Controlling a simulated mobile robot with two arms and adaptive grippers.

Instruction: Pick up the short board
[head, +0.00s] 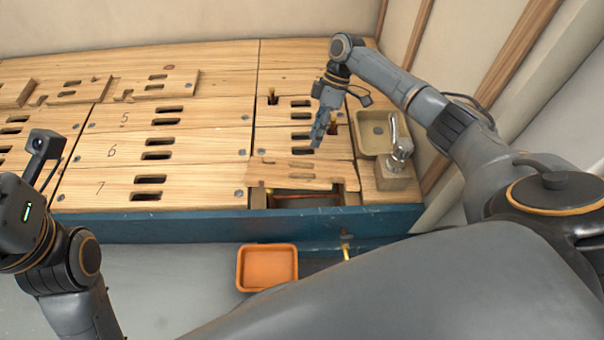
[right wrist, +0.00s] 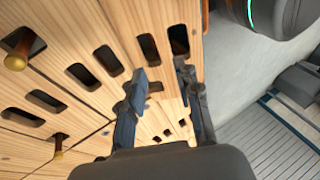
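A short wooden board (head: 330,176) with slots and a notched edge lies loose and shifted at the front of the right-hand column of boards. It partly covers an opening (head: 300,200) with a copper-coloured pipe inside. My right gripper (head: 317,137) is just behind it, over the neighbouring slotted short board, fingers pointing down. In the right wrist view its two fingers (right wrist: 160,92) stand apart over slotted wood, with nothing seen held between them. I cannot tell whether the fingertips touch the wood. My left arm shows at the left edge, but its gripper fingers are out of the picture.
Long boards numbered 5, 6 and 7 (head: 101,186) lie to the left, with loose notched pieces (head: 150,85) behind. An orange tray (head: 267,267) is below the blue front edge (head: 160,228).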

